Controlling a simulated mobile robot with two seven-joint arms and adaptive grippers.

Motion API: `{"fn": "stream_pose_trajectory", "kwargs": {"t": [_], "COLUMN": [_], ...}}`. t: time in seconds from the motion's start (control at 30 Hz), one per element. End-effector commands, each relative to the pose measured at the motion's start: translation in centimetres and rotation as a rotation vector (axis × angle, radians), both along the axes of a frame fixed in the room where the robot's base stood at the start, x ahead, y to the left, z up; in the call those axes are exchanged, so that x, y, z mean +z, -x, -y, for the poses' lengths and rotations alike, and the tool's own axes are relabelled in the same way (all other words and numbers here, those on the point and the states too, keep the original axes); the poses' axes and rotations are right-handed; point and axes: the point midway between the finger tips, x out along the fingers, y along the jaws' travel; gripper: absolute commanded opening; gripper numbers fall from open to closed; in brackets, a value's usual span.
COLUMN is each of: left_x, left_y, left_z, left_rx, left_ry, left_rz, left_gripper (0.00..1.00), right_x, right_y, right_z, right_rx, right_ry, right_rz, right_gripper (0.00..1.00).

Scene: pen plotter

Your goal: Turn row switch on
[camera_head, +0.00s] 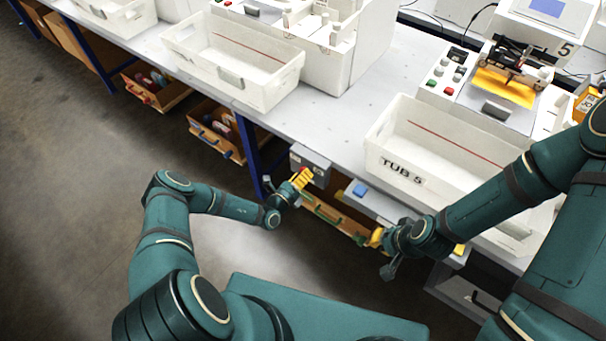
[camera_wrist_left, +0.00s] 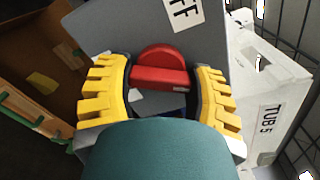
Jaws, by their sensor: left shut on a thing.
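The row switch is a red round knob with a raised bar (camera_wrist_left: 160,70) on a grey box (camera_wrist_left: 115,25). A white label on the box shows letters ending in "FF". In the head view the grey box (camera_head: 312,165) hangs under the table's front edge. My left gripper (camera_head: 302,178) is at the front of this box. In the left wrist view its yellow fingers (camera_wrist_left: 160,88) are on both sides of the knob's bar, shut on it. My right gripper (camera_head: 376,238) is below the table edge, further right, apart from the switch; its opening is not clear.
A white tub marked TUB 5 (camera_head: 402,170) stands on the table at the right, with another white tub (camera_head: 265,90) further left. A blue table leg (camera_head: 250,155) is left of the switch box. The floor at left is clear.

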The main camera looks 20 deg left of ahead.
Motion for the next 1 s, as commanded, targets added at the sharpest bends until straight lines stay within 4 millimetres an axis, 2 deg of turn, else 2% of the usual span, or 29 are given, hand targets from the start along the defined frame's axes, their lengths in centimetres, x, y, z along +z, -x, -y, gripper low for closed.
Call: {"fn": "stream_pose_trajectory", "kwargs": {"t": [0.4, 1.0], "left_x": [-0.14, -0.21], "left_y": [0.12, 0.14], "left_z": [-0.07, -0.06], "left_rx": [0.0, -0.001], "left_ry": [-0.198, -0.234], "left_rz": [0.068, 0.08], "left_gripper": [0.21, 0.21], "right_x": [0.88, 0.96], "right_y": [0.02, 0.03], "right_z": [0.04, 0.06], "right_rx": [0.0, 0.0], "right_ry": [-0.002, -0.002], "right_rz": [0.0, 0.0], "right_gripper": [0.0, 0.0]}}
